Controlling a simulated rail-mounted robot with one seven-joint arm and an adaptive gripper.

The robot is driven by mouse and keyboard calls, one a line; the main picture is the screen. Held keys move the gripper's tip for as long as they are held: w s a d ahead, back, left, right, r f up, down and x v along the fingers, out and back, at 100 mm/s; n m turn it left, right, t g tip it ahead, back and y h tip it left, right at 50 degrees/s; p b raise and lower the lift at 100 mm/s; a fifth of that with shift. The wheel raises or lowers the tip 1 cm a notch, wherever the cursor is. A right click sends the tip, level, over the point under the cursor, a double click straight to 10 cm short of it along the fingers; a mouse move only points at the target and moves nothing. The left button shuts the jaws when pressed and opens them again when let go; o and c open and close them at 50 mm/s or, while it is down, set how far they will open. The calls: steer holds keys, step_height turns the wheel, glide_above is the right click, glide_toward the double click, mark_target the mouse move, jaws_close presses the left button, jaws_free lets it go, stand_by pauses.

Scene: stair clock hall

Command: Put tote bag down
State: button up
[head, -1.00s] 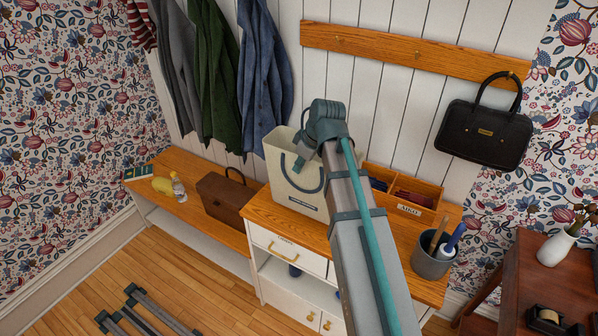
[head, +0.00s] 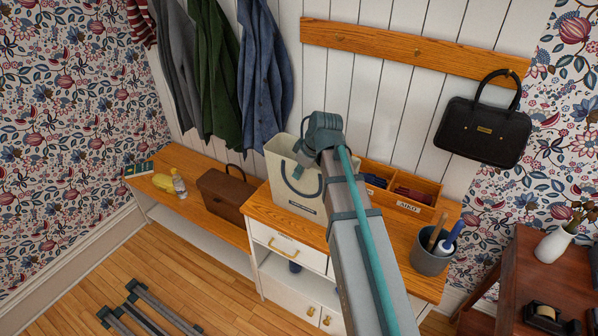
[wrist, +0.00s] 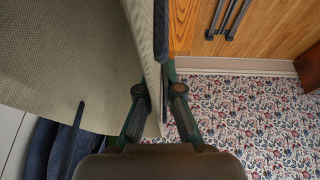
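The cream tote bag (head: 307,211) with dark handles is upright on or just above the wooden cabinet top (head: 272,212); its contact there is unclear. In the head view, my gripper (head: 298,171) is at the bag's upper rim, partly hidden by my own arm. In the wrist view, the pale tote wall (wrist: 146,45) runs between the two fingers of my gripper (wrist: 160,92). One finger is on each side of it, and they look closed on it. The bag's right side is hidden behind my arm.
A brown bag (head: 222,195) stands on the lower bench just left of the tote. A wooden organiser (head: 427,187) and a grey cup with tools (head: 431,254) stand to the right. Coats (head: 264,75) hang behind.

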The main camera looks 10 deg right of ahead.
steer(key=o, duration=0.4)
steer(key=b+v, duration=0.2)
steer(key=v, duration=1)
steer(key=shift+r, duration=0.15)
